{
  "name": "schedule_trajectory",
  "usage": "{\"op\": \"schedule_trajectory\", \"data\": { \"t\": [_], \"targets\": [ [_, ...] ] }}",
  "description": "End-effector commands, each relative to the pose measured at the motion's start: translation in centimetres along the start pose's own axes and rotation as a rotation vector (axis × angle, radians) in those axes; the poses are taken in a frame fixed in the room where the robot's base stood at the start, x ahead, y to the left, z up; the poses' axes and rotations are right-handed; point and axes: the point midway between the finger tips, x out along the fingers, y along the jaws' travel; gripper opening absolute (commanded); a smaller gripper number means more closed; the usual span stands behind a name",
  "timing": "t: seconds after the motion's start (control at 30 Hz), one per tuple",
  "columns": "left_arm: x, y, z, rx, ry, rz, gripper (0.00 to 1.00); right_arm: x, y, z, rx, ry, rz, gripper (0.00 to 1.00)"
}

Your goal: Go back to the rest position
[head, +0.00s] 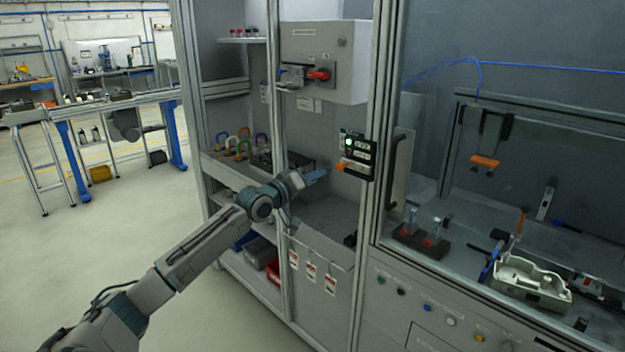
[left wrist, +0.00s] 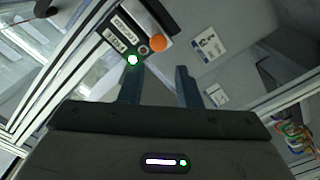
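My left arm reaches in from the lower left of the head view. Its gripper (head: 316,175) is in front of the grey cabinet, left of and a little below a small black control panel (head: 356,148) with a lit green light and an orange part. In the left wrist view the two fingers of the left gripper (left wrist: 156,74) stand apart with nothing between them. The control panel (left wrist: 128,42) with its green light and orange knob shows beyond the fingertips. My right gripper is in neither view.
An electrical box (head: 323,62) with a red switch hangs above. A shelf with coloured padlocks (head: 236,143) is left of the gripper. A cabinet post (head: 379,120) stands at its right. A pale housing (head: 532,284) lies in the right bay. Open floor (head: 110,235) is at left.

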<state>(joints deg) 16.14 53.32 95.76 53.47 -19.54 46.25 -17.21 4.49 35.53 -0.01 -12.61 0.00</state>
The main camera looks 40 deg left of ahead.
Motion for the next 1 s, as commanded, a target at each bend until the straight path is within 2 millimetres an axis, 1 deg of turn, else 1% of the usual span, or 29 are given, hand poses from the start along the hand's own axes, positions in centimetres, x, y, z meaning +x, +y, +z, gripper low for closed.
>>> {"op": "schedule_trajectory", "data": {
  "t": [0.37,0.47,0.57,0.67,0.7,0.77,0.8,0.87,0.9,0.97,1.0],
  "targets": [
    [0.0,0.0,0.0,0.000,0.000,0.000,0.30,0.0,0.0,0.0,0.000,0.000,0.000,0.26],
    [0.1,-0.9,0.5,0.003,-0.002,-0.014,0.30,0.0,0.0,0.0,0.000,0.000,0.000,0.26],
    [0.2,-4.1,2.5,0.019,-0.009,-0.064,0.30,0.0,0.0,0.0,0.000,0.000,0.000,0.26],
    [0.0,-9.4,6.0,0.054,-0.029,-0.151,0.30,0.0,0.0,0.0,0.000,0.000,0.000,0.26],
    [-0.3,-11.9,7.9,0.073,-0.043,-0.192,0.30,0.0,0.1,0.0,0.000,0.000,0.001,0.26],
    [-1.0,-15.5,10.8,0.102,-0.068,-0.252,0.30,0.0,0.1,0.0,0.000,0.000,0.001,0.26],
    [-1.6,-17.8,12.8,0.124,-0.087,-0.290,0.30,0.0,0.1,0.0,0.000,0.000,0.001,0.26],
    [-2.7,-21.1,15.9,0.155,-0.121,-0.346,0.30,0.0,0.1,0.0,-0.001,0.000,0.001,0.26],
    [-3.6,-23.2,18.1,0.176,-0.145,-0.382,0.30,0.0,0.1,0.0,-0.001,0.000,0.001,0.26],
    [-5.1,-26.1,21.3,0.208,-0.185,-0.432,0.30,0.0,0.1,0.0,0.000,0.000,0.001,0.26],
    [-6.3,-27.9,23.6,0.229,-0.215,-0.464,0.30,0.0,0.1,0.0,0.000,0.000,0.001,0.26]
  ]
}}
